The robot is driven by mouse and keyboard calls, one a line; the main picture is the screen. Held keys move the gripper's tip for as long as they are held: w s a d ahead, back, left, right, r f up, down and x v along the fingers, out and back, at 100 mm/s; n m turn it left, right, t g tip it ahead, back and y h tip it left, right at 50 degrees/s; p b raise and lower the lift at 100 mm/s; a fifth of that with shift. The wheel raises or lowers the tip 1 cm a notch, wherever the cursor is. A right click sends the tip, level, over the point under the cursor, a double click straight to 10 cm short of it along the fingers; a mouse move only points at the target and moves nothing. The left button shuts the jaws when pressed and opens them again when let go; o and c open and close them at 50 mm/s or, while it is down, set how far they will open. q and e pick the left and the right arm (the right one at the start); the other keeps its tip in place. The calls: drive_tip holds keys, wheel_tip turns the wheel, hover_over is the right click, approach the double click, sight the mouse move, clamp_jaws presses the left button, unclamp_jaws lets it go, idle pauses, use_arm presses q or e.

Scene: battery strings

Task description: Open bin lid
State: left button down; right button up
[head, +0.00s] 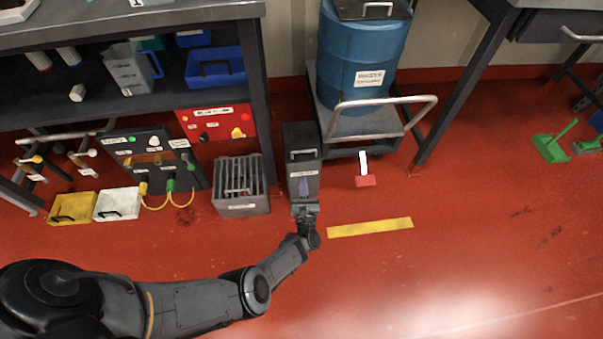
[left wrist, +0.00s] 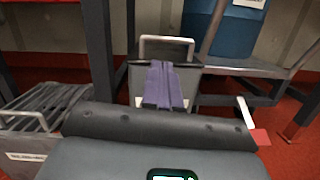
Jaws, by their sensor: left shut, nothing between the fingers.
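The bin is a narrow dark grey box (head: 297,183) standing on the red floor, with a pale label on its front. Its lid (head: 299,134) looks shut on top, and a light bar handle (head: 302,155) sits at the near upper edge. The handle also shows in the left wrist view (left wrist: 167,40). My left gripper (head: 304,184) is in front of the bin, below the handle. Its purple fingers (left wrist: 163,84) are shut together and empty, pointing at the bin's front. Whether they touch it I cannot tell. My right gripper is not in view.
A grey slatted crate (head: 241,208) stands left of the bin. A cart (head: 345,124) carrying a blue drum (head: 358,60) is behind and right. A red-and-white brush-like item (head: 365,181) lies to the right. A yellow floor strip (head: 370,228) is nearer, with open floor around it.

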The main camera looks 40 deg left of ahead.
sight(301, 162)
use_arm(q)
drive_tip(key=shift+n+y, duration=0.3)
drive_tip(key=shift+n, duration=0.5)
drive_tip(key=shift+w+f+b+x, duration=0.15)
drive_tip(key=shift+b+x, duration=0.4)
drive_tip(key=shift+x, duration=0.9)
drive_tip(key=shift+f+b+x, duration=0.25)
drive_tip(key=shift+b+x, duration=0.35)
drive_tip(key=shift+x, duration=0.9)
drive_tip(key=shift+w+f+b+x, duration=0.15)
drive_tip(key=shift+b+x, duration=0.4)
drive_tip(key=shift+x, duration=0.9)
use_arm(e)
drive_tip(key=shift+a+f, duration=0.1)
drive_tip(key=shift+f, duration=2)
use_arm(q)
drive_tip(key=shift+s, duration=0.1)
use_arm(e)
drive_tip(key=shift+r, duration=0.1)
